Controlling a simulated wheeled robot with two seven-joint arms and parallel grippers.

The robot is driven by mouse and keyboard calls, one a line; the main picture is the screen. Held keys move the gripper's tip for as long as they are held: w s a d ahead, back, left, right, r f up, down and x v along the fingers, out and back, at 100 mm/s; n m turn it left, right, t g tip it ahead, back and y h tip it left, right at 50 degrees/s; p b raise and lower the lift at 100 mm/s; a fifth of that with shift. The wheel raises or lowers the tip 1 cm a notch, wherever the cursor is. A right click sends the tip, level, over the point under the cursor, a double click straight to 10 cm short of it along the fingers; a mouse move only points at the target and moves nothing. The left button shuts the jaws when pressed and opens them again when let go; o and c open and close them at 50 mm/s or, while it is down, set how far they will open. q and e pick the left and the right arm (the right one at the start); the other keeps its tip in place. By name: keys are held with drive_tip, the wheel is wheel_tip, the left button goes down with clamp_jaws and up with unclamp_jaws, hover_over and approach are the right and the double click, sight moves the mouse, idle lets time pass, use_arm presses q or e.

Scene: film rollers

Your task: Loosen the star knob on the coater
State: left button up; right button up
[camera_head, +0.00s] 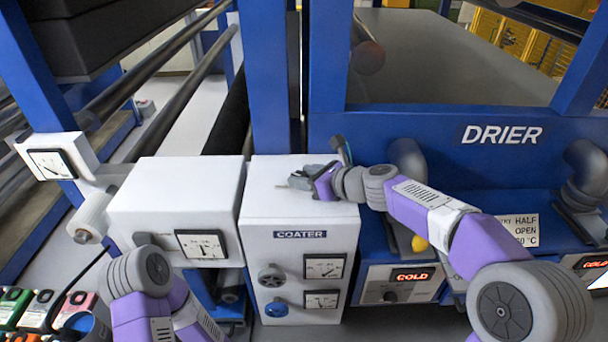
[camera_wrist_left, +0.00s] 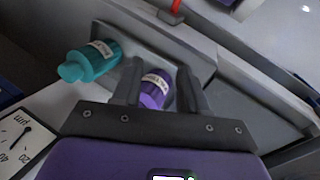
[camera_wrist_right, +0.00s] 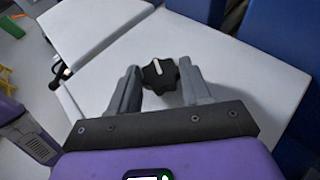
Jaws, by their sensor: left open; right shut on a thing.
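The star knob (camera_wrist_right: 160,75) is black with a white mark, on the white top of the coater. In the head view I cannot make it out at my gripper. The coater (camera_head: 297,220) is a white box with a "COATER" label. My right gripper (camera_head: 300,180) is over the coater's top; in the right wrist view its fingers (camera_wrist_right: 158,88) stand on either side of the knob, shut on it. My left gripper (camera_wrist_left: 157,85) is open; in its wrist view a purple bottle (camera_wrist_left: 155,90) shows between and beyond the fingers. I cannot make that gripper out clearly in the head view.
A white box with a gauge (camera_head: 201,244) stands to the left. The blue drier frame (camera_head: 440,140) rises behind. A teal bottle (camera_wrist_left: 90,62) shows in the left wrist view.

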drive_tip(key=n+g+y, duration=0.2)
drive_tip(key=n+g, duration=0.1)
drive_tip(key=shift+w+d, duration=0.15)
drive_tip(key=shift+w, duration=0.2)
drive_tip(key=shift+w+r+n+g+y, duration=0.1)
drive_tip(key=shift+n+g+y, duration=0.5)
drive_tip(key=shift+n+g, duration=0.85)
drive_tip(key=shift+g, duration=0.25)
drive_tip(key=o, duration=1.1)
drive_tip(key=shift+c, duration=0.2)
drive_tip(key=v, duration=0.7)
drive_tip(key=shift+d+r, duration=0.1)
drive_tip(key=shift+d, duration=0.2)
